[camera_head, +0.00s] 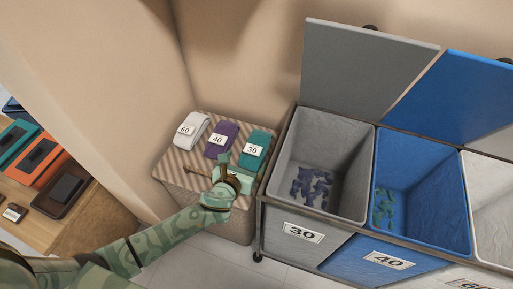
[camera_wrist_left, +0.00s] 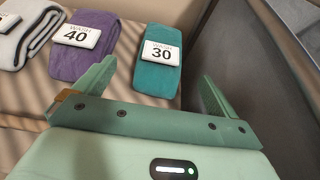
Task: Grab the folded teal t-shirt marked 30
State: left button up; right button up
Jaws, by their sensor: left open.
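The folded teal t-shirt (camera_head: 263,143) lies at the right end of a row on a striped hamper top, with a white label reading 30. In the left wrist view the teal t-shirt (camera_wrist_left: 158,78) lies ahead of my gripper, between the lines of its two fingers. My left gripper (camera_head: 226,170) is open and empty at the near side of the teal shirt; its spread fingers also show in the left wrist view (camera_wrist_left: 155,85). I see no contact with the shirt. My right gripper is in neither view.
A purple folded shirt (camera_head: 221,140) marked 40 and a white one (camera_head: 192,129) marked 60 lie left of the teal shirt on the hamper top (camera_head: 172,166). A grey bin (camera_head: 345,150) marked 30 stands close on the right, then a blue bin (camera_head: 408,220) marked 40. Lids stand raised behind.

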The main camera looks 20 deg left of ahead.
aim_at(252, 150)
pick_arm(q)
jog(key=b+x, duration=0.1)
jog(key=x, duration=0.1)
jog(key=shift+w+f, duration=0.15)
jog(key=shift+w, duration=0.25)
jog(key=b+x, duration=0.2)
jog(key=x, duration=0.2)
jog(key=shift+w+b, duration=0.4)
jog(key=shift+w, duration=0.1)
jog(key=shift+r, duration=0.2)
jog(key=c, duration=1.2)
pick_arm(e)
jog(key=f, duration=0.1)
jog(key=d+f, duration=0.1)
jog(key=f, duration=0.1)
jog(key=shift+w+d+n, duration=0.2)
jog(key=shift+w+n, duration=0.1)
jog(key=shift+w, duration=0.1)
